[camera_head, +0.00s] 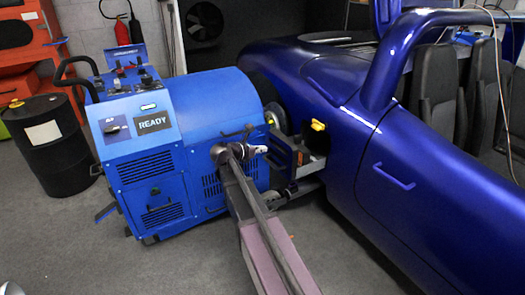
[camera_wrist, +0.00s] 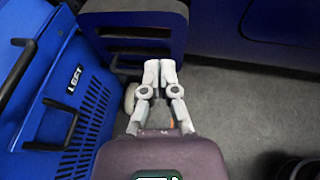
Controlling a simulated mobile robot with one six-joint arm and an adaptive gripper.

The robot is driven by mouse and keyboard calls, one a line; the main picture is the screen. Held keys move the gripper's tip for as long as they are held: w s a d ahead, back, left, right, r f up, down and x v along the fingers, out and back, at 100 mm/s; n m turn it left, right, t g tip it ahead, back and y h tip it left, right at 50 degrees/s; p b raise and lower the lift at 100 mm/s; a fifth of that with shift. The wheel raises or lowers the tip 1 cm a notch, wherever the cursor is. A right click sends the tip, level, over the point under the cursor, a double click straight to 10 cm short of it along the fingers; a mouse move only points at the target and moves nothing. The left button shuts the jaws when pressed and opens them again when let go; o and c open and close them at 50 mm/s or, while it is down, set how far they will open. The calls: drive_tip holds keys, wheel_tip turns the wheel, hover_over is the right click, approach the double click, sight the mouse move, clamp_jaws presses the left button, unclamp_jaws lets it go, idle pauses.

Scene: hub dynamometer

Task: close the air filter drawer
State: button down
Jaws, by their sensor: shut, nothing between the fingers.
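A dark, box-like part (camera_head: 292,160) juts from the right side of the blue dynamometer (camera_head: 150,150), beside the car; it may be the open air filter drawer, but no label on it is readable. In the wrist view a blue piece with dark slots (camera_wrist: 135,22) stands at the top, likely the same part. My gripper (camera_head: 264,150) is in front of the dynamometer, just left of the jutting part. In the wrist view my gripper (camera_wrist: 160,64) has its pale fingertips together, empty, overlapping the slotted piece's lower edge. I cannot tell whether they touch it.
The blue car (camera_head: 400,150) stands close on the right. A black drum (camera_head: 48,150) stands far left.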

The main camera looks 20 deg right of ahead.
sight(287, 146)
drive_tip(key=b+x, duration=0.3)
drive_tip(key=x, duration=0.9)
drive_tip(key=shift+w+f+b, duration=0.1)
drive_tip(key=shift+b, duration=0.3)
drive_tip(key=shift+w, duration=0.1)
